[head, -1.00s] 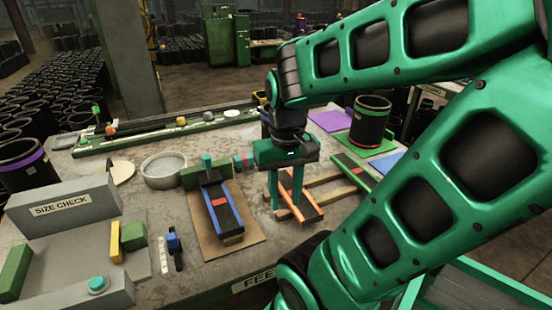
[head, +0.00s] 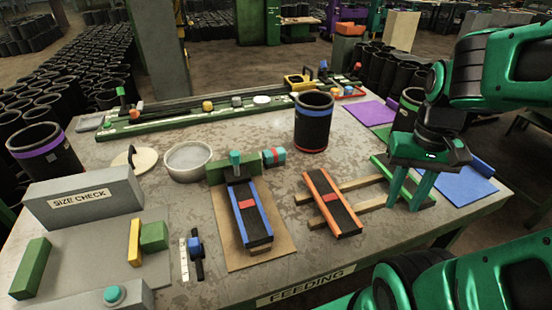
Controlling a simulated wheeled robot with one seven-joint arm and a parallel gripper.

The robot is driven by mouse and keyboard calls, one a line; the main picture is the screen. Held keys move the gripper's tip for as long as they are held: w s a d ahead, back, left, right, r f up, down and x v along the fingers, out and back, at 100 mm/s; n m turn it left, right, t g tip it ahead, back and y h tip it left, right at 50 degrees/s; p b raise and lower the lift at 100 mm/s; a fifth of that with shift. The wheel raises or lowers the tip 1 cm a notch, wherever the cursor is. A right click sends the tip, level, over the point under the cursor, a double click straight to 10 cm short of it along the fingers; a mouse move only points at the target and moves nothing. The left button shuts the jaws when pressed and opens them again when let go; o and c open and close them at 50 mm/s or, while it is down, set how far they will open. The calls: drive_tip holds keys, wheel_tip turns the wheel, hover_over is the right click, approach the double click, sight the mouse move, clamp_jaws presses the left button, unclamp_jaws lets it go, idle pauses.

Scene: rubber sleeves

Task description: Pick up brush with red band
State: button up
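No clear brush shows. Red bands show on a black sleeve (head: 313,120) and on two black strips. The sleeve stands upright at the table's middle back, with a blue band at its top and a red band at its base. The blue-edged strip (head: 250,212) lies on a brown board with a red mark across it. The orange-edged strip (head: 332,203) rests on wooden rails, also with a red mark. My gripper (head: 405,205) points down at the right, over the green-edged rack, its two teal fingers apart with nothing seen between them. It is right of the sleeve and both strips.
Another sleeve (head: 407,108) stands behind my gripper, partly hidden. A purple mat (head: 368,113) and a blue mat (head: 465,185) lie at the right. A grey bowl (head: 188,161), a SIZE CHECK block (head: 85,200) and a banded sleeve (head: 45,152) are at the left.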

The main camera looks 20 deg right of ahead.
drive_tip(key=o, duration=0.4)
drive_tip(key=shift+o, duration=0.8)
drive_tip(key=shift+w+d+r+m, duration=0.2)
drive_tip(key=shift+d+r+m, duration=0.1)
drive_tip(key=shift+d+r, duration=0.3)
drive_tip(key=m+y, duration=0.4)
drive_tip(key=m, duration=0.7)
approach(276, 151)
drive_tip(key=f, duration=0.1)
drive_tip(key=shift+a+x, duration=0.2)
drive_tip(key=shift+x, duration=5.2)
